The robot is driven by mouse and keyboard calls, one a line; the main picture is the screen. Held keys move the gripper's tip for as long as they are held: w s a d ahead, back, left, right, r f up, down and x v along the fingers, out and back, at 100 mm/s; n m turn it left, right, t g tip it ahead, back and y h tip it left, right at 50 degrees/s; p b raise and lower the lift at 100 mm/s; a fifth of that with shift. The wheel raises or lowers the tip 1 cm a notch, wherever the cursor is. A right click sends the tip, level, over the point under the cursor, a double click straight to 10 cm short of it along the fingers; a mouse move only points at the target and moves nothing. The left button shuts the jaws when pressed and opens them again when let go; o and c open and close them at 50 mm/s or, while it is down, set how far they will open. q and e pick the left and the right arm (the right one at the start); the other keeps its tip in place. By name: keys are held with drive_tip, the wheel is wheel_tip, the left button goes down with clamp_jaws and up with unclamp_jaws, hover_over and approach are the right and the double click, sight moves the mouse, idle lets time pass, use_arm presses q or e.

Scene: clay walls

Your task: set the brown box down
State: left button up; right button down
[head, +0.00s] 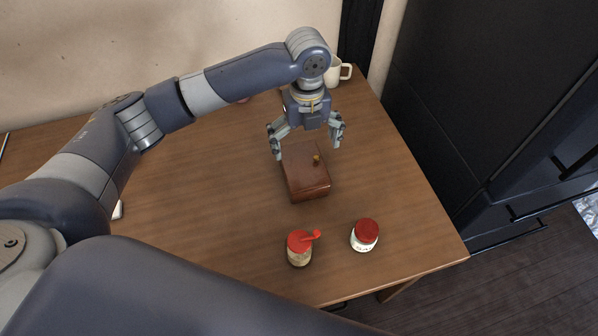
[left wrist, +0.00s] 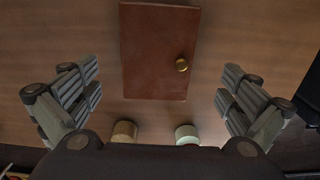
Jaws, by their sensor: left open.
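The brown box (head: 306,180) is a reddish-brown box with a small brass knob, lying flat on the wooden table. My left gripper (head: 306,143) is open above the far end of the box, with a finger out to either side. In the left wrist view the box (left wrist: 158,55) lies ahead, between the open fingers of the gripper (left wrist: 160,95), with clear gaps on both sides. The fingers do not touch it in that view. My right gripper is not in view.
A jar with a red lid and spout (head: 299,248) and a white jar with a dark red lid (head: 364,235) stand near the table's front edge. A white mug (head: 335,73) stands at the back. Dark cabinets (head: 480,100) rise on the right. The table (head: 210,200) left of the box is bare.

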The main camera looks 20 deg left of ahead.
sight(304, 164)
use_arm(q)
wheel_tip(304, 164, down, 4)
drive_tip(key=shift+f, duration=0.1)
drive_tip(key=shift+s+a+f, duration=0.1)
drive_tip(key=shift+f, duration=1.4)
drive_tip(key=shift+s+a+f, duration=0.1)
drive_tip(key=shift+f, duration=1.4)
drive_tip(key=c, duration=1.2)
drive_tip(key=shift+d+r, duration=0.1)
drive_tip(key=shift+r, duration=0.1)
drive_tip(key=shift+c, duration=0.6)
